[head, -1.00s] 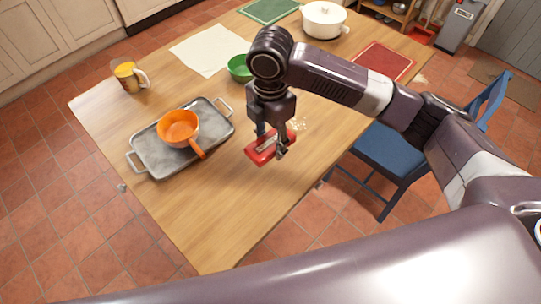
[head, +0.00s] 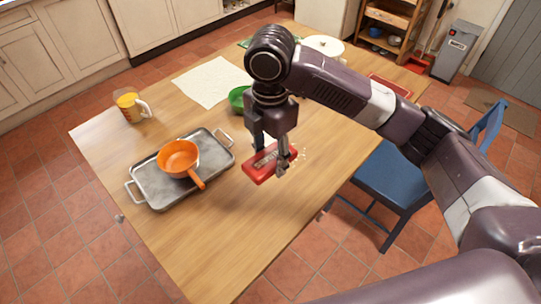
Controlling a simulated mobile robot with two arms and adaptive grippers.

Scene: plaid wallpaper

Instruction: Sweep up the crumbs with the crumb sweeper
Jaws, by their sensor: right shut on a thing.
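The crumb sweeper (head: 261,168) is a red, flat block with a grey strip on top, near the middle of the wooden table (head: 220,235). My right gripper (head: 270,163) is shut on it from above, with a finger on each side. Pale crumbs (head: 302,153) lie on the table just right of the sweeper; part of the patch is hidden behind the gripper. I cannot tell if the sweeper touches the tabletop. My left gripper is not in view.
A grey metal tray (head: 150,194) with an orange pan (head: 177,157) stands left of the sweeper. A green bowl (head: 238,99), a cream cloth (head: 211,82) and a yellow mug (head: 129,106) are farther back. A blue chair (head: 395,180) stands at the right edge. The front table is clear.

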